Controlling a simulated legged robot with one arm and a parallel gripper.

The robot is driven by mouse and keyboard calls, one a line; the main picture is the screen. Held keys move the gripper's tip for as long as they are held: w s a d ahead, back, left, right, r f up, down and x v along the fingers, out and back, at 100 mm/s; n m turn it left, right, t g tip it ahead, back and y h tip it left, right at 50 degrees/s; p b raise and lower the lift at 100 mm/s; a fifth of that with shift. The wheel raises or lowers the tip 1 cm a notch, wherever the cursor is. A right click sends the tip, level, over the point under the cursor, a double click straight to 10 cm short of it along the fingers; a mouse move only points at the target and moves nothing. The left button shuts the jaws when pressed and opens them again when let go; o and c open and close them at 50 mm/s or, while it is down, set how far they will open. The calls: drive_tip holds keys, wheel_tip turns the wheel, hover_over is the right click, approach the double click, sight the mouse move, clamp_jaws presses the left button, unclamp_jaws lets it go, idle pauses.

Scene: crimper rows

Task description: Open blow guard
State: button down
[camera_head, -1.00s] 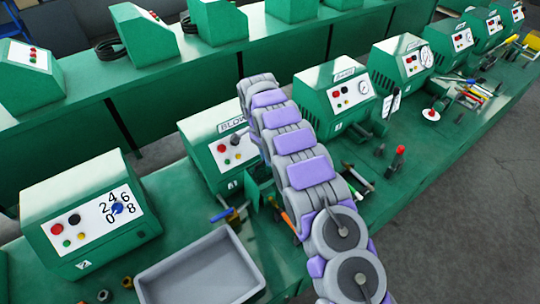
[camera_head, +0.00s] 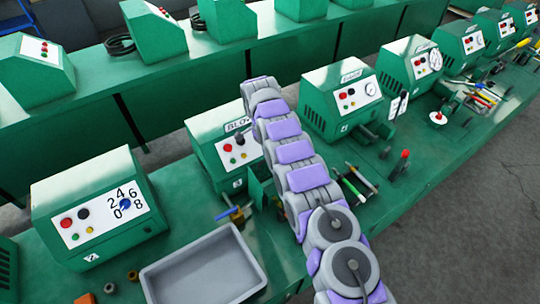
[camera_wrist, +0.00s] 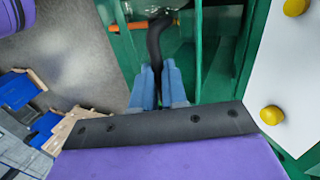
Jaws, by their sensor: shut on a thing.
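The green blow machine (camera_head: 222,128), its label partly covered by my arm, stands on the bench in the head view. A thin upright green plate (camera_head: 257,186), perhaps its guard, stands at its front, partly behind my arm. In the wrist view my gripper (camera_wrist: 159,82) has its two blue-grey fingers closed around a dark curved bar (camera_wrist: 156,45). Green plates (camera_wrist: 212,55) rise just beyond and beside the fingers. I cannot tell where the bar joins them. In the head view my gripper is hidden behind my arm.
A grey tray (camera_head: 255,279) sits on the bench at front. A blue-handled valve (camera_head: 229,212) is near it. Another green machine (camera_head: 95,208) stands left, more machines right. An orange rod (camera_wrist: 128,27) lies beyond the fingers. A white panel with yellow knobs (camera_wrist: 271,115) is close at right.

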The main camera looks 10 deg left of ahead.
drive_tip(key=shift+s+f, duration=0.15)
drive_tip(key=shift+f, duration=0.1)
drive_tip(key=c, duration=1.2)
unclamp_jaws()
drive_tip(key=shift+a, duration=0.15)
drive_tip(key=shift+o, duration=0.2)
drive_tip(key=shift+r, duration=0.1)
drive_tip(key=shift+r, duration=0.1)
drive_tip(key=shift+r, duration=0.1)
drive_tip(key=shift+r+p, duration=0.8)
drive_tip(key=shift+r, duration=0.1)
drive_tip(key=shift+r+p, duration=0.75)
drive_tip(key=shift+p, duration=0.35)
drive_tip(key=shift+s+d+f+b, duration=0.1)
drive_tip(key=shift+s+d+b, duration=0.15)
drive_tip(key=shift+s+b, duration=0.15)
drive_tip(key=s+d+b, duration=0.1)
drive_tip(key=s+d, duration=0.2)
drive_tip(key=s, duration=0.3)
drive_tip(key=s+d+r+b, duration=0.1)
drive_tip(key=s+d, duration=0.1)
drive_tip(key=s, duration=0.5)
drive_tip(key=shift+s+d+r, duration=0.2)
drive_tip(key=shift+s+d, duration=0.1)
drive_tip(key=shift+d, duration=0.1)
